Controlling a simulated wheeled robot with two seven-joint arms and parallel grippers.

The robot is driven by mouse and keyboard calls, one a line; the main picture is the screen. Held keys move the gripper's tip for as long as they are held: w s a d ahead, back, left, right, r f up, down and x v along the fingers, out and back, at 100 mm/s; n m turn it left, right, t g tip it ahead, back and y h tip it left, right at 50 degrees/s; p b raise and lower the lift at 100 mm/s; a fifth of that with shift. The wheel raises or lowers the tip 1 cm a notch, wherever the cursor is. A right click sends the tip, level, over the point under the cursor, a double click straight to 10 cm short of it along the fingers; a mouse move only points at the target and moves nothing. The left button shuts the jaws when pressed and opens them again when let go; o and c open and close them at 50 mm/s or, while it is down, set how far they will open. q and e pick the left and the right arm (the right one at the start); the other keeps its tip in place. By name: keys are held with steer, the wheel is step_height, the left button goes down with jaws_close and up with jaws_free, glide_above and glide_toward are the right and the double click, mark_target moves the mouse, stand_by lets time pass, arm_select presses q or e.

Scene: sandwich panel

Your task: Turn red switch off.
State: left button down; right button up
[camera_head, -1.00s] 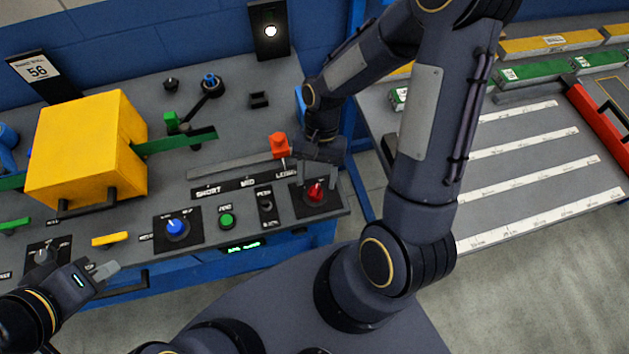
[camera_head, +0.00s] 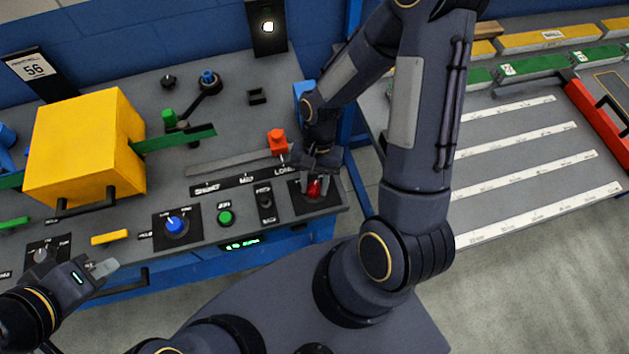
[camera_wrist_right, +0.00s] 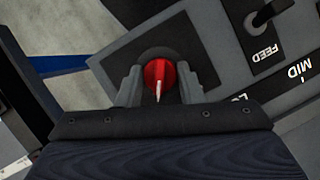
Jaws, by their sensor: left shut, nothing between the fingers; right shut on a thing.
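The red switch (camera_head: 314,187) is a round knob on a black plate at the right front corner of the grey panel. In the right wrist view the red switch (camera_wrist_right: 160,77) has a pale pointer line directed towards the gripper body. My right gripper (camera_head: 317,184) reaches down over it, and its fingers (camera_wrist_right: 158,84) stand on either side, shut on the knob. My left gripper (camera_head: 106,268) is shut and empty at the panel's left front edge, far from the switch.
Left of the red switch are a black FEED toggle (camera_head: 265,199), a green button (camera_head: 225,217) and a blue knob (camera_head: 174,225). An orange slider handle (camera_head: 277,140) stands just behind my right gripper. A yellow box (camera_head: 84,150) stands at the left.

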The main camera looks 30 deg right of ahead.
steer(key=n+h+b, duration=0.1)
steer(key=n, duration=0.2)
steer(key=shift+w+a, duration=0.1)
steer(key=n+h+b, duration=0.1)
steer(key=n, duration=0.2)
steer(key=shift+a+n+g, duration=0.1)
steer(key=shift+n+g, duration=0.3)
steer(key=n+h+b, duration=0.1)
steer(key=n+h, duration=0.1)
steer(key=n, duration=0.2)
steer(key=shift+a+b, duration=0.1)
steer(key=shift+b, duration=0.2)
steer(key=shift+n+t+h+b, duration=0.35)
steer(key=shift+n+h, duration=0.15)
steer(key=shift+n, duration=0.9)
steer(key=o, duration=1)
steer(key=shift+c, duration=0.2)
